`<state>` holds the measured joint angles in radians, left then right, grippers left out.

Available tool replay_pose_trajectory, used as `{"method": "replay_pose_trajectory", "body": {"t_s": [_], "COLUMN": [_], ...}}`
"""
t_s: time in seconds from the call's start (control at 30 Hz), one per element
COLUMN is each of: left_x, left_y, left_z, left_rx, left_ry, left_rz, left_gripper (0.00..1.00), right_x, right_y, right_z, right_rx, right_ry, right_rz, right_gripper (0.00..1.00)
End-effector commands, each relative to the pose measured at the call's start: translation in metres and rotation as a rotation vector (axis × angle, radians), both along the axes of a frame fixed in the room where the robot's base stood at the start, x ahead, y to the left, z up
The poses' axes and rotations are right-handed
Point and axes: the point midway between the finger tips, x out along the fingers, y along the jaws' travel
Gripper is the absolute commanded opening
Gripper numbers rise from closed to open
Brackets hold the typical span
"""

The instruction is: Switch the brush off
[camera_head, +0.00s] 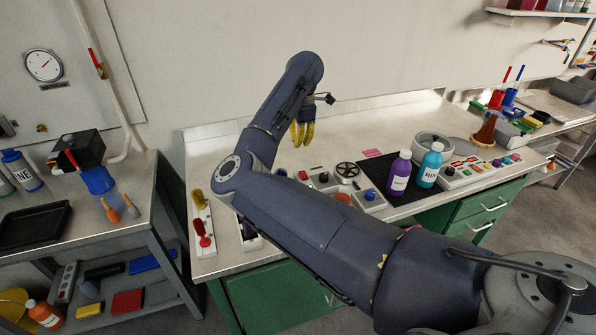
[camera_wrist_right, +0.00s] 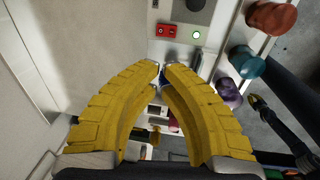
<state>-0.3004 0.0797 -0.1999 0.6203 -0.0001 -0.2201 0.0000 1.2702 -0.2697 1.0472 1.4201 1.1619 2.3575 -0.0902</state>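My right gripper (camera_head: 302,133) has yellow fingers and hangs above the back of the white bench, apart from the devices. In the right wrist view its curved fingers (camera_wrist_right: 162,68) come together at the tips, with no object clearly held. Below the tips, small controls are partly hidden. I cannot tell which device is the brush. A control panel (camera_head: 452,174) with several coloured knobs sits at the bench's right. A box with a blue knob (camera_head: 369,199) stands at the front. In the wrist view a red unit (camera_wrist_right: 169,32) lies near a lit green light (camera_wrist_right: 196,35).
A purple bottle (camera_head: 399,174) and a blue bottle (camera_head: 427,166) stand on a black mat (camera_head: 374,170). A white strip (camera_head: 198,218) with yellow and red handles lies at the left. My right arm hides much of the bench front. The back left bench is clear.

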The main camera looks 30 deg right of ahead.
Motion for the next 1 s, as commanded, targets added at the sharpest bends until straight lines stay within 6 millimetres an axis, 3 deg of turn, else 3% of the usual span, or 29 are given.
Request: {"method": "replay_pose_trajectory", "body": {"t_s": [0.17,0.7,1.0], "left_x": [0.000,0.001,0.001], "left_y": [0.000,0.000,0.000], "left_z": [0.000,0.000,0.000], "left_rx": [0.000,0.000,0.000], "left_ry": [0.000,-0.001,-0.001], "left_rz": [0.000,0.000,0.000], "left_gripper": [0.00,0.00,0.00], "right_x": [0.001,0.012,0.015], "right_y": [-0.001,-0.003,-0.004], "right_z": [-0.017,-0.106,-0.133], "right_rx": [-0.001,-0.001,-0.001], "right_ry": [0.004,0.004,0.002], "right_rz": [0.001,0.002,0.000], "right_gripper": [0.00,0.00,0.00]}}
